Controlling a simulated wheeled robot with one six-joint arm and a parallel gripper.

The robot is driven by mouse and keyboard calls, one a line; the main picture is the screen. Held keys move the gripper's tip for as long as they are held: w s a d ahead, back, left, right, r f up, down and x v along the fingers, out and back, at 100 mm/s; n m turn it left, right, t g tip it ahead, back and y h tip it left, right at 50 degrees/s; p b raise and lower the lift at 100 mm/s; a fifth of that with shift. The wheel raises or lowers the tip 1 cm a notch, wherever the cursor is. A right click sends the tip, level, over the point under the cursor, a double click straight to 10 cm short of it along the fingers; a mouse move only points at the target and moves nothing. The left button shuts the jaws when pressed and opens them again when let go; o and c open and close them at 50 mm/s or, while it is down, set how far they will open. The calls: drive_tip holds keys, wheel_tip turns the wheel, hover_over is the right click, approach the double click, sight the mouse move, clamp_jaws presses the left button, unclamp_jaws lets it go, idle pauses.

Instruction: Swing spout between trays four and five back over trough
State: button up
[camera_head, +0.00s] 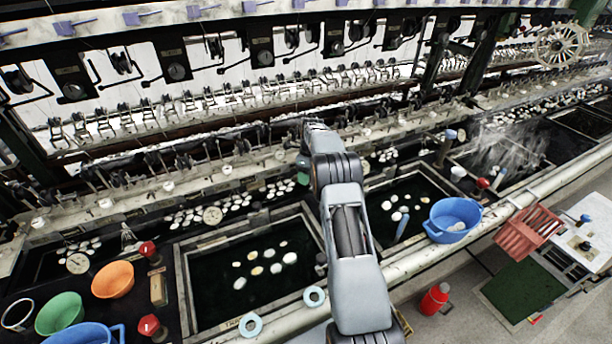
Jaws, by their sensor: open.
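A dark water tray (185,290) with several pale cocoons floating in it lies left of my arm. A second dark tray (437,176) with cocoons lies right of my arm. I see no tray numbers that tell which are four and five, and I cannot make out the spout between them. My arm stands between these two trays and covers the divider there. It reaches up from the bottom toward the machine's rail. My gripper is hidden behind the arm's far end, so its fingers do not show.
A blue basin (453,217) sits on the trough's front edge, beside a red crate (528,232). Red-knobbed valves (150,325) and orange (113,280) and green (60,314) bowls are at left. Steam rises at right. A red canister (434,299) stands on the floor.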

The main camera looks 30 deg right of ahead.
drive_tip(key=shift+r, duration=0.15)
wheel_tip(320, 180, up, 13)
drive_tip(key=w+d+p, duration=0.1)
drive_tip(key=d+p, duration=0.1)
drive_tip(key=p, duration=0.1)
drive_tip(key=shift+w+r, duration=0.15)
drive_tip(key=shift+w, duration=0.1)
drive_tip(key=shift+d, duration=0.1)
drive_tip(key=shift+c, duration=0.3)
